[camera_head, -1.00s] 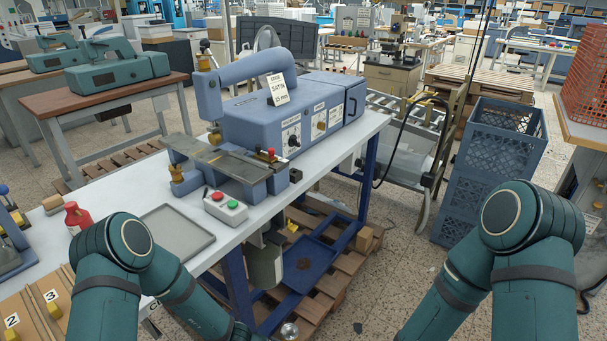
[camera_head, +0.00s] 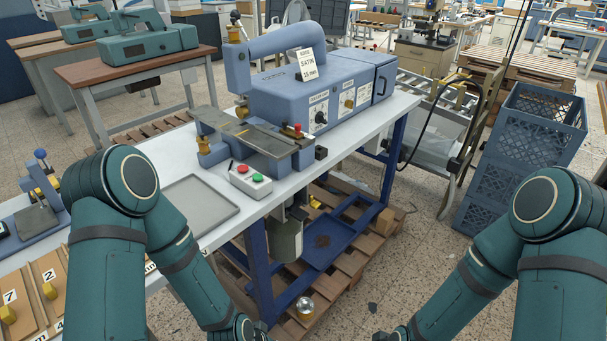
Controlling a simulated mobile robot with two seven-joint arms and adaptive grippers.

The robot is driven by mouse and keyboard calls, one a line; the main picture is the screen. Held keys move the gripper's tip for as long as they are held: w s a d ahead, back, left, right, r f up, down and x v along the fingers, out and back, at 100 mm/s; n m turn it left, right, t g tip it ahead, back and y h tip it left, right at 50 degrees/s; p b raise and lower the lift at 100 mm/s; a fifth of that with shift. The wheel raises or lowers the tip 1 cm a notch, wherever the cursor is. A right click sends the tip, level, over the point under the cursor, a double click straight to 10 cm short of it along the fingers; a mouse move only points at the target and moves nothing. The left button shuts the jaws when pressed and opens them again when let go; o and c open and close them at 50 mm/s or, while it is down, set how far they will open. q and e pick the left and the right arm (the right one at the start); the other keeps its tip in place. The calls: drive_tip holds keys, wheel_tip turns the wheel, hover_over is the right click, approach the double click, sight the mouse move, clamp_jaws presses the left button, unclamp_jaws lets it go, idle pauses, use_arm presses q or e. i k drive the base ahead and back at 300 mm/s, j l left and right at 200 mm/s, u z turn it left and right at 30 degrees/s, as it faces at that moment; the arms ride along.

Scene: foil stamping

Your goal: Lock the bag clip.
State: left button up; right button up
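A blue foil stamping machine (camera_head: 315,93) with a satin label card stands on the white table. A grey-green cylindrical bag or canister (camera_head: 286,241) hangs under the table's front edge, below the machine's front. A small dark fitting (camera_head: 297,212) is at its top. I cannot make out a bag clip there or whether one is locked. My left and right arms come down at either side of the view, and their ends run to the bottom edge. The fingers of both grippers are out of view.
A control box (camera_head: 250,180) with red and green buttons and a grey tray (camera_head: 196,211) are on the white table. Blue crates (camera_head: 520,150) are stacked at right. Open floor lies between table and crates.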

sight(313, 204)
drive_tip(key=k+j+u, duration=0.15)
drive_tip(key=k, duration=0.25)
drive_tip(key=k+j+u, duration=0.15)
drive_tip(key=k+j, duration=0.15)
drive_tip(key=k, duration=0.15)
drive_tip(key=u, duration=0.85)
drive_tip(key=l+u, duration=0.35)
drive_tip(key=i+l+u, duration=0.1)
drive_tip(key=u, duration=0.3)
drive_tip(key=l+u, duration=0.35)
drive_tip(key=k+l+u, duration=0.1)
drive_tip(key=l+u, duration=0.2)
drive_tip(key=l, duration=0.15)
drive_tip(key=k+l+u, duration=0.15)
drive_tip(key=l+u, duration=0.15)
drive_tip(key=k+l+u, duration=0.15)
drive_tip(key=l, duration=0.2)
drive_tip(key=k+l+u, duration=0.15)
drive_tip(key=l, duration=0.15)
drive_tip(key=k+l+u, duration=0.1)
drive_tip(key=l, duration=0.2)
drive_tip(key=k, duration=0.05)
